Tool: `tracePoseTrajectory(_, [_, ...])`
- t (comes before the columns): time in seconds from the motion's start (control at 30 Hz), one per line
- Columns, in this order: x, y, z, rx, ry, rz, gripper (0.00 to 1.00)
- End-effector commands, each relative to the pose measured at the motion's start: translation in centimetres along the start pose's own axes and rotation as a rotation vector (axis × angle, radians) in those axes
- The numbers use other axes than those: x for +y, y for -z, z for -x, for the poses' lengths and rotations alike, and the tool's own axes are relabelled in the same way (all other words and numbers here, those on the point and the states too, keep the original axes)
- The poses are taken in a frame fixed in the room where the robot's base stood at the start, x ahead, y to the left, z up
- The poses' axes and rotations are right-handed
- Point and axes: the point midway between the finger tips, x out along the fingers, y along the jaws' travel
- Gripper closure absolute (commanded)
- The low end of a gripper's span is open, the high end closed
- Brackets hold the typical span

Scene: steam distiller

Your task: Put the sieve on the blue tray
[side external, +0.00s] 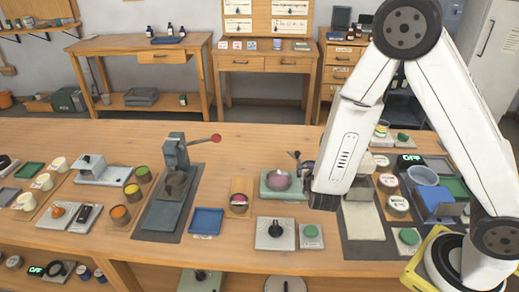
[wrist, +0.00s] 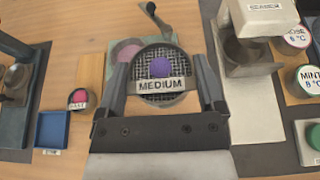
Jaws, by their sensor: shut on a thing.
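A round sieve (wrist: 180,55) with a dark rim, wire mesh and a tag reading "MEDIUM" fills the middle of the wrist view. A purple piece shows on its mesh, above the tag. My gripper (wrist: 163,75) is shut on the sieve, with a finger at each side. In the side external view my gripper (side external: 320,200) is beside a green-grey pad with a pink dish; most of the sieve is hidden there. The blue tray (side external: 206,222) lies flat and empty to the left, on the table; it also shows in the wrist view (wrist: 52,130).
The green-grey pad (side external: 270,192) lies just left of my gripper. A small bowl (side external: 239,203) stands between it and the blue tray. A press with a red-knobbed lever (side external: 178,158) stands left of the tray. A knobbed grey box (side external: 274,234) is in front.

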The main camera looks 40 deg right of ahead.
Motion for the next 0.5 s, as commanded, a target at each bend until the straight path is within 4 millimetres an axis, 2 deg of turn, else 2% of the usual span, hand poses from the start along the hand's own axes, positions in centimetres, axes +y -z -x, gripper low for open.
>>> tracePoseTrajectory(0.27, [4.7, 1.3, 1.6, -0.002, -0.092, 0.038, 0.84])
tracePoseTrajectory(0.5, [10.7, 3.5, 4.8, -0.001, -0.215, 0.089, 0.84])
